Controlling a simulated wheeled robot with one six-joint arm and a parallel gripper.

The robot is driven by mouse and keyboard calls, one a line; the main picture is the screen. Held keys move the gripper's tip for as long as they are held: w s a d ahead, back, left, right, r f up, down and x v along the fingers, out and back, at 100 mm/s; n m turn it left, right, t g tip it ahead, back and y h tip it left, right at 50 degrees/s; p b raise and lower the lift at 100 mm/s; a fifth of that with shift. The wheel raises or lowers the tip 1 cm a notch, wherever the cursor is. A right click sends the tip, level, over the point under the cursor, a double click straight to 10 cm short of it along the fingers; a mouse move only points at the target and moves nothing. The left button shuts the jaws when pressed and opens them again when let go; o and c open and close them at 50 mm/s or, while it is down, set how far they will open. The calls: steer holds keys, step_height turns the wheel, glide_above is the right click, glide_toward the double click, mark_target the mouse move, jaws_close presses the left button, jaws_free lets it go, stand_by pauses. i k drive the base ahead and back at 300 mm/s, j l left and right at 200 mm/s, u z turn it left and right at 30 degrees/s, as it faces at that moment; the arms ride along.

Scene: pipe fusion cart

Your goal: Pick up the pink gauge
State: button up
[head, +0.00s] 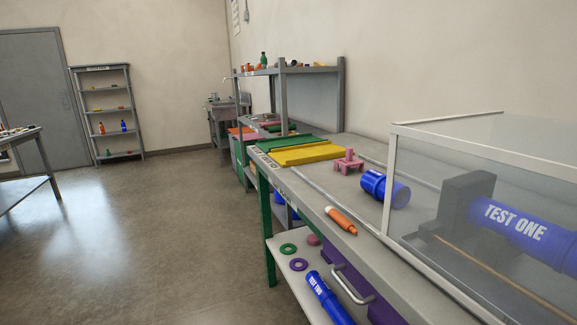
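The pink gauge (348,162) appears to be the small pink block-like piece with a raised stub on top. It stands on the grey top of the cart (334,190), between a yellow tray and a short blue pipe piece. It looks upright with nothing touching it. My gripper is not in view.
A blue pipe piece (384,188) and an orange marker (341,220) lie near the gauge. A clear-walled box (395,185) holding a blue "TEST ONE" pipe (515,222) stands at right. Yellow (305,154) and green trays lie behind. The floor (130,235) at left is clear.

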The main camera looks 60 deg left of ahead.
mark_target(350, 161)
steer(key=i+j+u, duration=0.4)
steer(key=j, duration=0.25)
steer(key=i+j+u, duration=0.4)
steer(key=i+j, duration=0.1)
steer(key=i, duration=0.1)
